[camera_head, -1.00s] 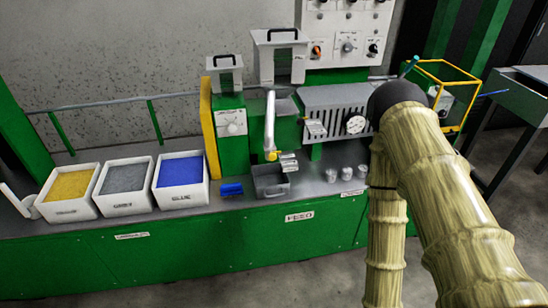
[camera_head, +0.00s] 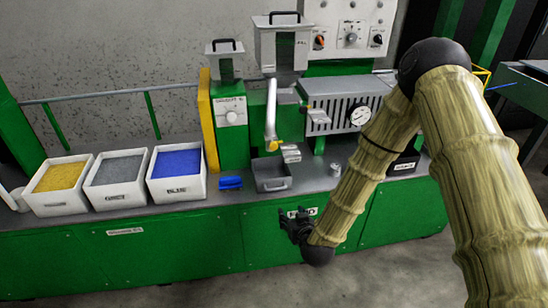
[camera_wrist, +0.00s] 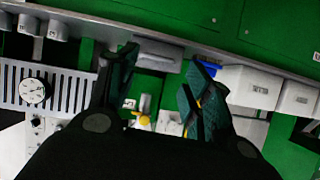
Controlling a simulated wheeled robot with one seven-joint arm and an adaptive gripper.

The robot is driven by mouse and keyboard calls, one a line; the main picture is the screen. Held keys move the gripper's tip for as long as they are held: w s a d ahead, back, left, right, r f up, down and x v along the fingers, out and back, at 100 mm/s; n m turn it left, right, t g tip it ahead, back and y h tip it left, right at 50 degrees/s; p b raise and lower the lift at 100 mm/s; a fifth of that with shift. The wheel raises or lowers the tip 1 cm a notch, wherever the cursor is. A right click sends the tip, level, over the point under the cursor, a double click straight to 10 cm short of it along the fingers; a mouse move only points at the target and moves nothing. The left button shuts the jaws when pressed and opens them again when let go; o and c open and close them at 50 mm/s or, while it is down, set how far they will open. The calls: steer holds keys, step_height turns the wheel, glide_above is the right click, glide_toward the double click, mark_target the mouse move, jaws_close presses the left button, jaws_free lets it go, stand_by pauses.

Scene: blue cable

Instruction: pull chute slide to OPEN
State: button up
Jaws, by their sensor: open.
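A pale grey chute tube (camera_head: 270,108) comes down at the middle of the bench, with a yellow part (camera_head: 271,144) at its lower end. The yellow part also shows between my fingers in the wrist view (camera_wrist: 142,119). A small grey metal piece (camera_head: 291,153) sits just right of it; I cannot tell which part is the slide. A grey open tray (camera_head: 271,186) stands below the chute. My gripper (camera_head: 288,213) is open and empty, in front of the bench's green front, below and apart from the chute. Its two dark fingers spread apart in the wrist view (camera_wrist: 162,58).
White bins of yellow (camera_head: 47,204), grey (camera_head: 104,199) and blue (camera_head: 166,192) material stand left. A blue object (camera_head: 230,183) lies beside the tray. A vented box with a gauge (camera_head: 360,116) and a small metal cup (camera_head: 335,169) are on the right. Space before the bench is clear.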

mark_target(274, 147)
steer(key=w+a+r+t+b, duration=0.1)
steer(key=w+a+r+t, duration=0.15)
steer(key=w+r, duration=0.4)
steer(key=w+a+r+t+b, duration=0.2)
steer(key=w+r+t, duration=0.1)
steer(key=w+r, duration=0.3)
steer(key=w, duration=0.3)
steer(key=w+a+p, duration=0.1)
steer(key=w, duration=0.2)
steer(key=w+p, duration=0.1)
steer(key=w, duration=0.2)
steer(key=shift+w+a+r, duration=0.25)
steer(key=shift+a+r, duration=0.05)
jaws_close()
